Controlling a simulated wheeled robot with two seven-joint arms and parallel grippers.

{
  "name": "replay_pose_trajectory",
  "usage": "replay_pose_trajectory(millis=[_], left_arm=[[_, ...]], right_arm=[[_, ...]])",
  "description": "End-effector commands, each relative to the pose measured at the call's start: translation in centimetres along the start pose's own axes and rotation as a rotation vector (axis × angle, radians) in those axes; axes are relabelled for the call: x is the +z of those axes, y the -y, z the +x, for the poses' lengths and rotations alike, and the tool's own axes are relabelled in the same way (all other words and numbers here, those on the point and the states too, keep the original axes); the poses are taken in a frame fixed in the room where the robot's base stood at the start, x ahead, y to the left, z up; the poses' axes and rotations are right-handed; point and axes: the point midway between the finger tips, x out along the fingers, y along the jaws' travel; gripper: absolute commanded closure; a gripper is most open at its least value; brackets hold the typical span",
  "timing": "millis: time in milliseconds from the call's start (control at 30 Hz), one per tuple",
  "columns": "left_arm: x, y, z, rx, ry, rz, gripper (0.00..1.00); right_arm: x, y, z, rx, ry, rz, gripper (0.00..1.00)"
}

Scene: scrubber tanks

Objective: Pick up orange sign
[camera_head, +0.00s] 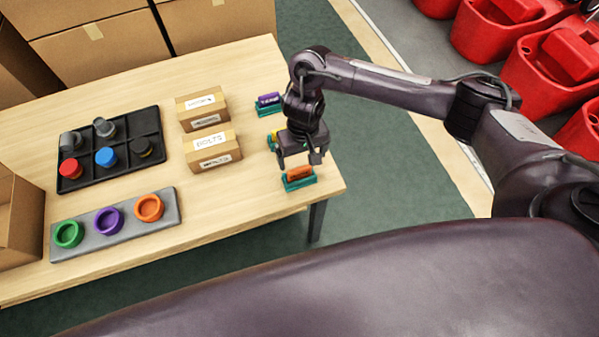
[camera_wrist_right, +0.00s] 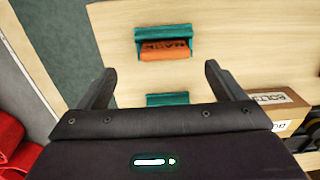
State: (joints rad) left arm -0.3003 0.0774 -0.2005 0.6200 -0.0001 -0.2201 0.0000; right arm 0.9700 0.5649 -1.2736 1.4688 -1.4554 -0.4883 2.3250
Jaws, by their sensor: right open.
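The orange sign (camera_head: 299,173) sits in a teal holder (camera_head: 299,184) near the right front corner of the wooden table. In the right wrist view the orange sign (camera_wrist_right: 165,50) lies ahead of the fingertips, with dark lettering on it. My right gripper (camera_head: 301,158) is open and empty, just above and behind the sign, its fingers pointing down. In the right wrist view its two fingers (camera_wrist_right: 158,80) are spread wide, apart from the sign. A yellow sign (camera_head: 272,138) is partly hidden behind the gripper. A purple sign (camera_head: 268,99) stands in another teal holder farther back. My left gripper is not in view.
Two cardboard boxes (camera_head: 216,150) stand left of the gripper. A black tray (camera_head: 128,169) with several capped pieces and a grey board (camera_head: 115,240) with three coloured rings lie farther left. Red tubs (camera_head: 555,62) stand beyond the table at right.

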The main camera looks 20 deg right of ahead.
Motion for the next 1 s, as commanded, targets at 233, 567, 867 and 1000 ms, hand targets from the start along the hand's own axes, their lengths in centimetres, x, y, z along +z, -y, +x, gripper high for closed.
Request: replay_pose_trajectory(millis=[233, 567, 867, 1000], left_arm=[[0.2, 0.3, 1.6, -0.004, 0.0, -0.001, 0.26], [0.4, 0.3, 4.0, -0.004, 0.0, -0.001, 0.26], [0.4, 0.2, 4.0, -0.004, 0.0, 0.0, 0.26], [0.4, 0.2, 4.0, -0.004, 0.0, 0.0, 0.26]], right_arm=[[0.1, -0.1, 2.8, 0.005, 0.007, 0.012, 0.11], [-0.1, 0.6, 7.1, 0.005, 0.007, 0.011, 0.11], [-0.2, 0.6, 7.5, 0.005, 0.003, 0.009, 0.11], [-0.2, 0.6, 7.5, 0.005, 0.003, 0.009, 0.29]])
